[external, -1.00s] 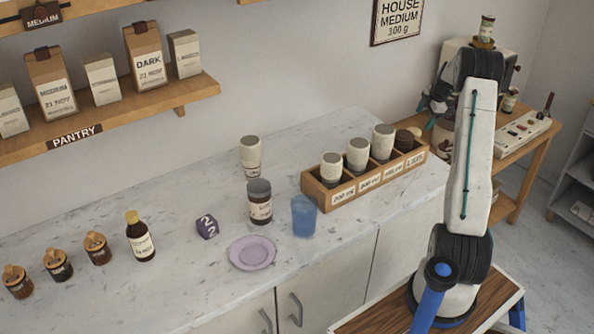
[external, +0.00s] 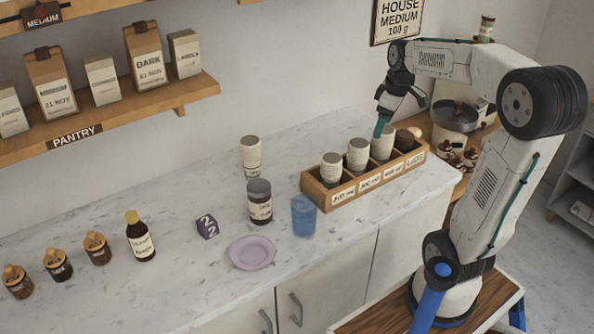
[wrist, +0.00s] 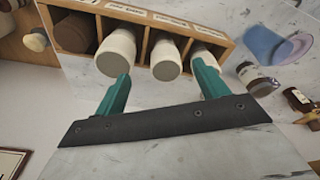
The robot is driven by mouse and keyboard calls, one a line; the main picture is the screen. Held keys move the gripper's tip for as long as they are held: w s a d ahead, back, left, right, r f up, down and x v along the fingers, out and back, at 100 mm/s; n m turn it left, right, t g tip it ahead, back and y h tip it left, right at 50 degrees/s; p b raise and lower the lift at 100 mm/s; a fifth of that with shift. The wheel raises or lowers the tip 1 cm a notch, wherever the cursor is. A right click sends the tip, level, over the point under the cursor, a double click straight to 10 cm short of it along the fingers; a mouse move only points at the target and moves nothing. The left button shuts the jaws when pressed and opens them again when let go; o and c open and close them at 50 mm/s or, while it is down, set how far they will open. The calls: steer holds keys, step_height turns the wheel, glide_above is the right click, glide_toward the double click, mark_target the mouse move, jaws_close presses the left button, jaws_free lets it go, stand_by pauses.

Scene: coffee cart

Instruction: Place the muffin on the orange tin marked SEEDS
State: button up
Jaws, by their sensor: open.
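I make out no muffin and no orange tin marked SEEDS in either view. My gripper (external: 380,130) is raised over the back part of the wooden divided box (external: 342,202) on the counter. In the wrist view its two green fingers (wrist: 160,85) are spread apart with nothing between them. Beyond the fingertips stand several pale cups in the box, among them a middle cup (wrist: 165,57) and a larger cup (wrist: 117,50).
Small jars line the left. The front right counter is clear. A shelf (external: 110,125) overhangs the left.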

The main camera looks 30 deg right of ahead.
steer(key=s+a+f+m, duration=0.2)
steer(key=s+a, duration=0.3)
steer(key=s, duration=0.4)
steer(key=s+a+f+m, duration=0.2)
steer(key=s+a, duration=0.3)
steer(key=s, duration=0.5)
steer(key=shift+f+m+g+h, duration=0.25)
steer(key=shift+m+g+h, duration=0.15)
steer(key=shift+m, duration=0.4)
